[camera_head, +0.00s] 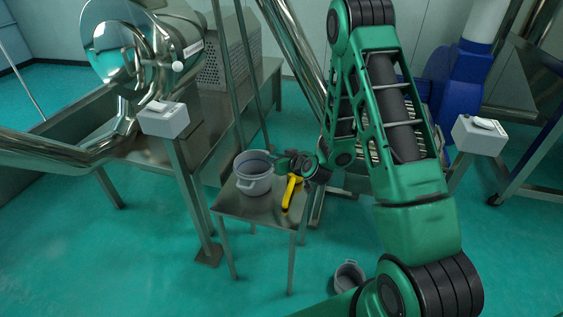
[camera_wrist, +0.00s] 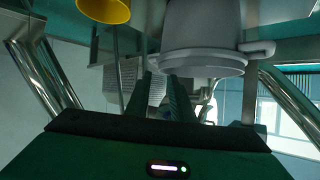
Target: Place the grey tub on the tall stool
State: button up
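A grey tub (camera_head: 254,183) with side handles stands upright and open-topped at the back left of a metal table-like stool (camera_head: 265,211). In the wrist view, which looks upside down, the tub (camera_wrist: 200,30) is large at the top, with a handle (camera_wrist: 258,48) on its right. My gripper (camera_head: 291,162) is at the tub's right side, at rim height. In the wrist view my two dark fingers (camera_wrist: 162,95) show a narrow gap and reach the rim's left edge. Whether they grip the rim or a handle there is hidden.
A yellow tool (camera_head: 291,190) lies on the same top, close to my gripper; yellow also shows in the wrist view (camera_wrist: 105,9). A second, smaller grey container (camera_head: 349,274) is on the floor. Steel machine legs and a control box (camera_head: 165,121) stand left.

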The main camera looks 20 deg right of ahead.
jog(key=v, duration=0.8)
jog(key=shift+r, duration=0.15)
